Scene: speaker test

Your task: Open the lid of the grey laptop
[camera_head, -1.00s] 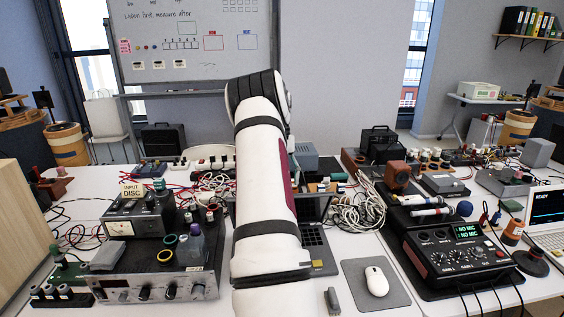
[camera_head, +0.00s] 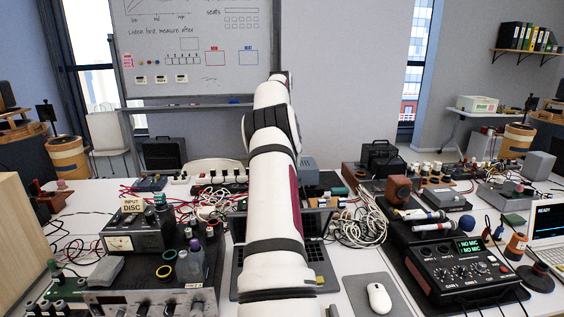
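The grey laptop (camera_head: 314,262) lies on the white table in the middle, mostly hidden behind my arm. Part of its dark keyboard shows to the right of the arm, and its left edge shows on the other side. A dark raised lid part (camera_head: 318,222) shows behind the keyboard, so the lid appears at least partly open; its angle is hard to tell. My white arm reaches forward over the laptop. My gripper is not visible, hidden beyond the arm.
A mouse (camera_head: 379,298) on a grey pad (camera_head: 356,290) and an audio mixer (camera_head: 460,262) stand at right. Tangled white cables (camera_head: 358,226) lie close to the laptop's right. A meter box (camera_head: 135,240) and other electronics crowd the left. A second, pale laptop (camera_head: 547,222) is at far right.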

